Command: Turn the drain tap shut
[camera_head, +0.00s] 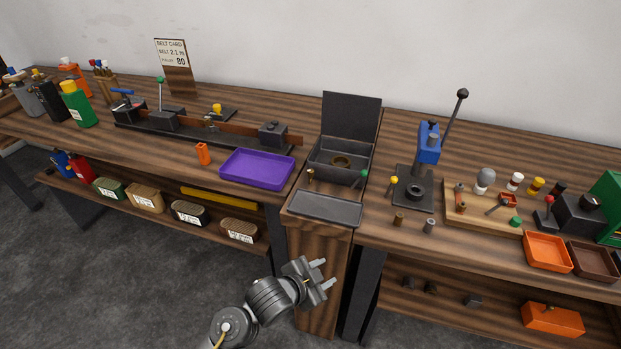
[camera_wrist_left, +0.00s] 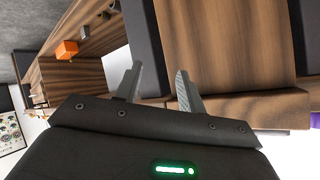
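A dark open-lidded tank (camera_head: 341,160) stands on the middle bench section with a brass ring-like part (camera_head: 341,161) inside. A green-knobbed lever (camera_head: 361,178) is at its front right corner, and a small brass fitting (camera_head: 310,175) is at its front left. Which of these is the drain tap I cannot tell for sure. My left gripper (camera_head: 327,273) is in front of and below the bench top, apart from the tank, its fingers spread and empty. In the left wrist view the gripper (camera_wrist_left: 160,70) has nothing between its fingers. My right gripper is not in view.
A grey tray (camera_head: 325,208) lies in front of the tank. A purple tray (camera_head: 257,169) is to its left, and a blue lever press (camera_head: 428,145) to its right. The wooden bench front (camera_head: 322,265) is behind my left gripper. The floor at left is clear.

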